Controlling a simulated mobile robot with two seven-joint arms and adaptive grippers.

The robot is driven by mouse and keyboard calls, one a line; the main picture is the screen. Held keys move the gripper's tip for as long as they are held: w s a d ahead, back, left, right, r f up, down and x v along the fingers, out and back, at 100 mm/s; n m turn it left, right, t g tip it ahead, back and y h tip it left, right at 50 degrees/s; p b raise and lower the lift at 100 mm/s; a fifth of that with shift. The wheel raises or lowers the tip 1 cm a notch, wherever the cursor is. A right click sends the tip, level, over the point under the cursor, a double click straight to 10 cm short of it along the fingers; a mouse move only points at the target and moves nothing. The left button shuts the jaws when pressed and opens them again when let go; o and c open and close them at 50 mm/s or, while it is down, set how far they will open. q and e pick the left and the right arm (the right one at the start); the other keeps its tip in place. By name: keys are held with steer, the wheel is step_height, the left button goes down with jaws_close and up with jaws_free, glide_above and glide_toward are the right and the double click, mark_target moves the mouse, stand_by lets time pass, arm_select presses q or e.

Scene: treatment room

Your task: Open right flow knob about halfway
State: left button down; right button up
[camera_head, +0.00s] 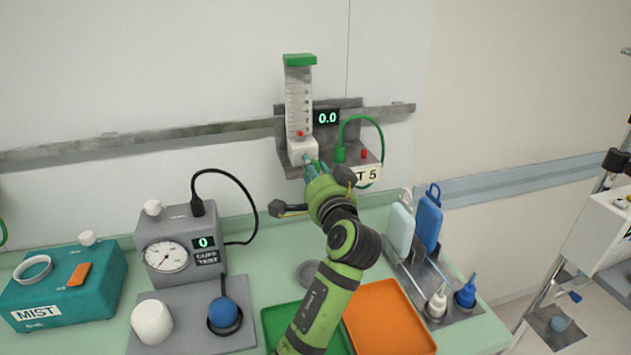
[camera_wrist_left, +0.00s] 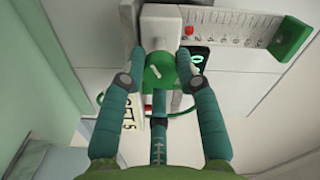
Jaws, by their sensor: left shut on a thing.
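The flowmeter (camera_head: 299,95) hangs on the wall rail, with a clear scale tube, a green cap, a white base and a red float low in the tube. Its display (camera_head: 327,118) reads 0.0. My left gripper (camera_head: 312,163) reaches up to the front of the white base, and the knob is hidden behind it in the head view. My right gripper is not in view.
A green fitting with a looped green tube (camera_head: 382,135) and a red button (camera_head: 365,154) are close to the right of my fingers.

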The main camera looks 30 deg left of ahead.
arm_select(q)
steer(key=shift+s+a+f+n+b, duration=0.15)
steer(key=shift+f+n+b, duration=0.15)
steer(key=shift+n, duration=0.3)
steer(key=c, duration=1.1)
jaws_free()
steer(key=shift+o, duration=1.1)
steer(key=shift+a+r, duration=0.1)
steer(key=v, duration=0.7)
steer(key=shift+s+d, duration=0.2)
steer(key=shift+d, duration=0.05)
